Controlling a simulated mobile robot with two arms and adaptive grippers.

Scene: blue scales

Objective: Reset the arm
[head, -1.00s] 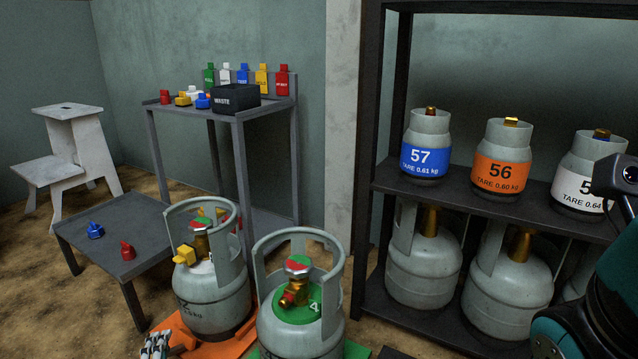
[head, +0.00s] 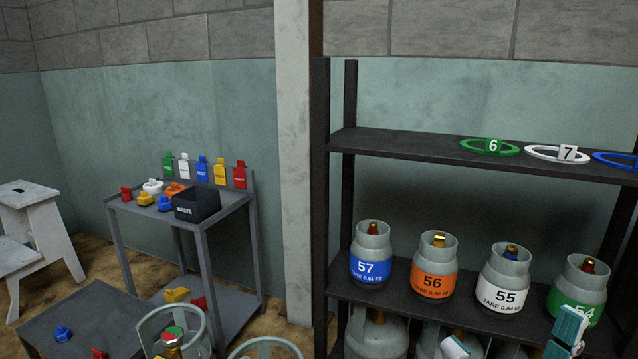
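Teal-and-white parts of my own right arm or gripper show at the bottom right of the head view, one larger piece (head: 568,332) in front of the green cylinder and a smaller one (head: 455,348) to its left. I cannot make out whether these are fingers, nor whether they hold anything. No held object shows. My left gripper is not in view.
A dark shelf rack (head: 400,147) holds small cylinders, including blue 57 (head: 370,266) and orange 56 (head: 434,281). Coloured rings, including green 6 (head: 490,146), lie above. A grey side table (head: 236,213) bears a black waste box (head: 197,205). Cylinder collars (head: 172,325) rise at the bottom.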

